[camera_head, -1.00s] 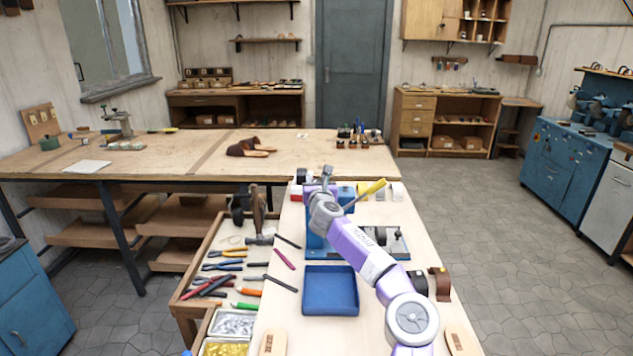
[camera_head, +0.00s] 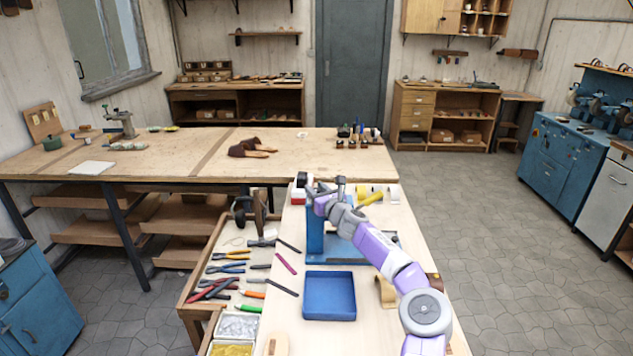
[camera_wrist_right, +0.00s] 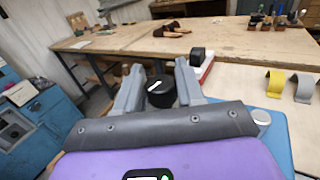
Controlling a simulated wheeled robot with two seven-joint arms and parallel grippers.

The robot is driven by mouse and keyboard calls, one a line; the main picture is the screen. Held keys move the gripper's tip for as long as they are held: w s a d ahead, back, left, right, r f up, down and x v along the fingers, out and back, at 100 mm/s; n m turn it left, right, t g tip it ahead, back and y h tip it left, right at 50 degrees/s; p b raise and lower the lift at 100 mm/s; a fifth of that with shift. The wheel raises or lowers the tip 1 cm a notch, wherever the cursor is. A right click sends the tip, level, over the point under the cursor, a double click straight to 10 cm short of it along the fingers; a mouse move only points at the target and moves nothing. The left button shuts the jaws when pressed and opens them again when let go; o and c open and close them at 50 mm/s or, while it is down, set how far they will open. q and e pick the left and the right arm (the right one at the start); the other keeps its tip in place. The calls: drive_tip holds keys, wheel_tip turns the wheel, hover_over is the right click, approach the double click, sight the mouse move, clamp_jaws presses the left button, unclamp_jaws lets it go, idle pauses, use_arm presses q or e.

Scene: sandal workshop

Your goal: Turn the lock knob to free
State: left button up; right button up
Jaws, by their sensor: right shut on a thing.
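The lock knob (camera_wrist_right: 160,92) is round and black with a white mark on top. In the right wrist view it sits between the two grey fingers of my right gripper (camera_wrist_right: 158,88), which is shut on it. The white mark lies aslant, its right end higher. In the head view my right gripper (camera_head: 326,188) is at the top of the blue machine (camera_head: 314,236) on the light bench. The knob is hidden there behind the gripper and wrist. My left gripper is not in view.
A blue tray (camera_head: 330,296) lies in front of the machine. A tan curved stand (camera_head: 385,292) is beside my right forearm. Yellow and grey curved pieces (camera_wrist_right: 274,82) stand right of the knob. A tool tray (camera_head: 197,288) with pliers and hammers is at the left.

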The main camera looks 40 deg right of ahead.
sight(316, 190)
drive_tip(key=shift+r+y, duration=0.1)
drive_tip(key=shift+y, duration=0.2)
drive_tip(key=o, duration=0.9)
wheel_tip(316, 190, up, 10)
drive_tip(key=p, duration=0.5)
drive_tip(key=shift+p, duration=0.35)
